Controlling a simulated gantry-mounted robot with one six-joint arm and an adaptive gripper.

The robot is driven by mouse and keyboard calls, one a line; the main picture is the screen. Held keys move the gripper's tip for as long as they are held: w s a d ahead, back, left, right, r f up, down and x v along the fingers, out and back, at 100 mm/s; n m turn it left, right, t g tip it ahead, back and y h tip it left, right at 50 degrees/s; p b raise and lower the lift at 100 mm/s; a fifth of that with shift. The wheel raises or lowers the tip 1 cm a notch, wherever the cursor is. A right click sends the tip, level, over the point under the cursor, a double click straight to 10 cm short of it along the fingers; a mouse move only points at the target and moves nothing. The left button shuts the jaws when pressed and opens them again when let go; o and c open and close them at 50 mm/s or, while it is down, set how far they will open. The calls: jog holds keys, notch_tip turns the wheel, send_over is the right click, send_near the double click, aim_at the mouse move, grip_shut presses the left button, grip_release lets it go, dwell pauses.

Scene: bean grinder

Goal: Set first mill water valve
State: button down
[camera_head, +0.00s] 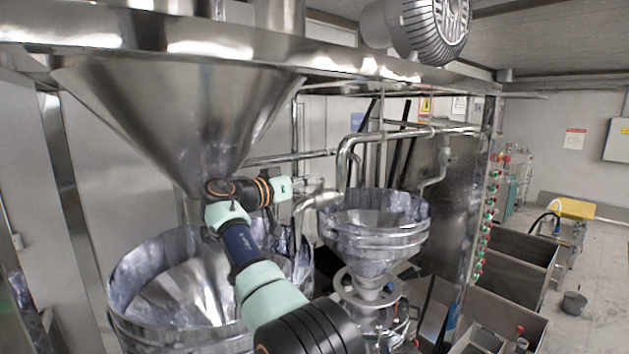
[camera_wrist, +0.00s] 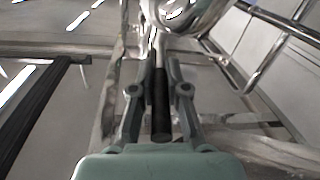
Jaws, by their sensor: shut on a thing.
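In the wrist view my gripper (camera_wrist: 160,70) points away from the camera, with one finger on each side of a dark, rod-like valve handle (camera_wrist: 161,118). The fingers are shut on this handle. The handle's far end runs up towards shiny curved metal pipework (camera_wrist: 185,18). In the head view my arm reaches up in front of the large left bowl, and its teal end is near the bent steel pipe (camera_head: 318,199) beside the first mill's bowl (camera_head: 372,222). The fingers and the handle cannot be made out there. The valve's setting cannot be told.
A large steel funnel (camera_head: 175,110) hangs above the wide left bowl (camera_head: 130,325), close to my arm. A panel with red and green buttons (camera_head: 487,215) stands right of the mill. Steel tanks (camera_head: 510,262) stand farther right.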

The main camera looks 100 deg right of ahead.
jog(key=shift+s+f, duration=0.1)
jog(key=shift+f, duration=0.1)
jog(key=c, duration=1.2)
grip_release()
jog(key=shift+r, duration=0.1)
jog(key=shift+o, duration=0.2)
jog(key=v, duration=1.2)
